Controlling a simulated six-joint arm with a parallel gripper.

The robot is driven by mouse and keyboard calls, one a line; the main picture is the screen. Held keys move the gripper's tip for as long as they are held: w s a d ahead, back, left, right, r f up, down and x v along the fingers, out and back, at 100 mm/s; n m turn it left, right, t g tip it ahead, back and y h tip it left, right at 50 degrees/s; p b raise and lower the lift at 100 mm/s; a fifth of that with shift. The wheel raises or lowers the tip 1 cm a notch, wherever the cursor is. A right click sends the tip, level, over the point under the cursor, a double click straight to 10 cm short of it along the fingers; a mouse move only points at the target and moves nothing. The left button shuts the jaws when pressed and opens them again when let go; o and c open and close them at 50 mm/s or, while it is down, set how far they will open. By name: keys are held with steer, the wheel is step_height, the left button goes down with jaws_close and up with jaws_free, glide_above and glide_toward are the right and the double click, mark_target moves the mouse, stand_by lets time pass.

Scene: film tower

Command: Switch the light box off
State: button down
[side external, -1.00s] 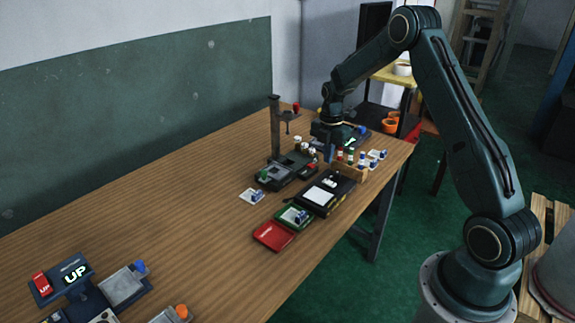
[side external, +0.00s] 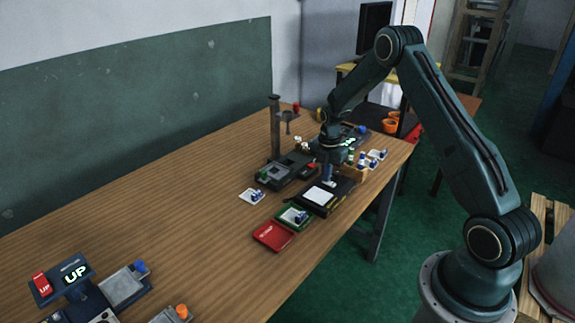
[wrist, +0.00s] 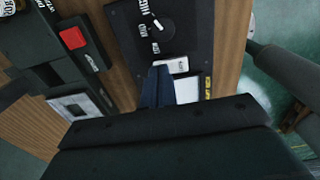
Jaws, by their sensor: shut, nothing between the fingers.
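The light box (side external: 341,192) is a dark box with a pale panel (side external: 318,196) on top, standing near the right edge of the table. In the wrist view its dark top (wrist: 182,30) shows a small white dial pointer with printed labels, a white switch-like piece (wrist: 175,65) and part of the pale panel (wrist: 187,91). My gripper (side external: 328,180) is shut and empty, pointing down over the box. In the wrist view its fingertips (wrist: 160,70) are right beside the white piece; I cannot tell whether they touch it. The fingers hide part of the box.
A dark device (side external: 286,170) with a post stands left of the box. A green-edged tray (side external: 294,217) and a red pad (side external: 272,236) lie in front. A wooden rack (side external: 368,172) with small bottles is behind. The table's middle is clear.

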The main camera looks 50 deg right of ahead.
steer(key=shift+f, duration=0.2)
steer(key=shift+s, duration=0.1)
steer(key=shift+s+r, duration=0.3)
steer(key=shift+s, duration=0.3)
steer(key=shift+r, duration=0.1)
stand_by(0.4)
step_height(320, 180, up, 14)
stand_by(0.7)
